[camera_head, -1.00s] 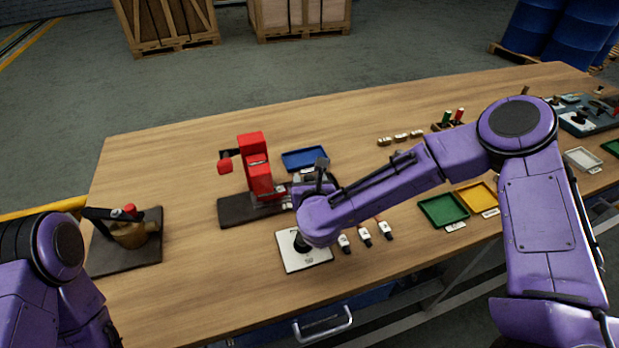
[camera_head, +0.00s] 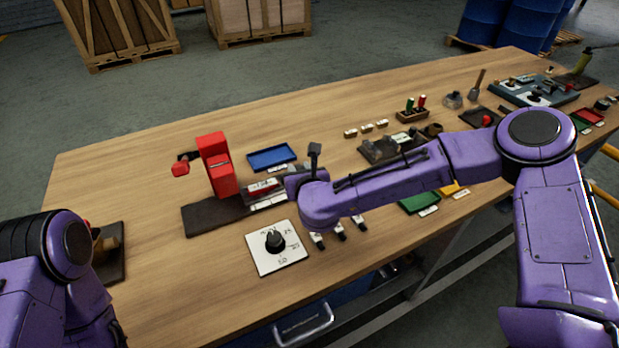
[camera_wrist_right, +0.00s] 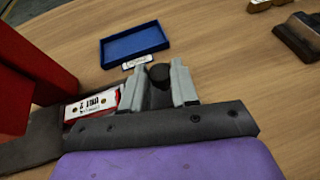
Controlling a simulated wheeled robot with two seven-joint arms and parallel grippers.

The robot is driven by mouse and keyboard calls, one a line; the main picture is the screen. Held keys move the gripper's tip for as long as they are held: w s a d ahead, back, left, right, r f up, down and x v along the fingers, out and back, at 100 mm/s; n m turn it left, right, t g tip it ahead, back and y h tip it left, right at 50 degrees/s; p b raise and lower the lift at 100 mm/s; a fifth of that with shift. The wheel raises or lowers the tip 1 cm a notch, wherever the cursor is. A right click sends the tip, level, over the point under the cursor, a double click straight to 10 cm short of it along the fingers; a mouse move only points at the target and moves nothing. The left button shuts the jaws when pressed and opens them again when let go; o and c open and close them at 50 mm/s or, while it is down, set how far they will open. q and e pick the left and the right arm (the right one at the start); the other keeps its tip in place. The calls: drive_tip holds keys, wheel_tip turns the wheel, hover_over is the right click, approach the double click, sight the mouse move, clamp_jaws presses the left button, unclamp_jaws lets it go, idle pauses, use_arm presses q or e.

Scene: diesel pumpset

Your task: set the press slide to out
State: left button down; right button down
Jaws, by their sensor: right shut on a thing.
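The red press (camera_head: 217,168) stands on a dark base (camera_head: 205,217) left of the middle of the bench. A low slide part with a red and white label (camera_head: 262,187) lies to the right of its column; the label also shows in the right wrist view (camera_wrist_right: 97,104). My right gripper (camera_wrist_right: 165,80) is right of the press column, with its fingers on either side of a black round knob (camera_wrist_right: 160,73), shut on it. My right arm partly hides the gripper in the head view. My left gripper is out of view; only my left arm shows.
A blue tray (camera_head: 271,158) lies behind the slide. A white dial plate (camera_head: 276,247) with a black knob sits in front of the press base. Small black-and-white switches (camera_head: 340,232) are beside it. A green tray (camera_head: 420,202) lies to the right.

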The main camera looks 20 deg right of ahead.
drive_tip(key=c, duration=0.8)
unclamp_jaws()
drive_tip(key=shift+d, duration=0.3)
drive_tip(key=shift+c, duration=0.2)
drive_tip(key=shift+a, duration=0.15)
drive_tip(key=b+v, duration=0.2)
drive_tip(key=v, duration=0.8)
drive_tip(key=shift+s+r, duration=0.2)
drive_tip(key=shift+r, duration=0.1)
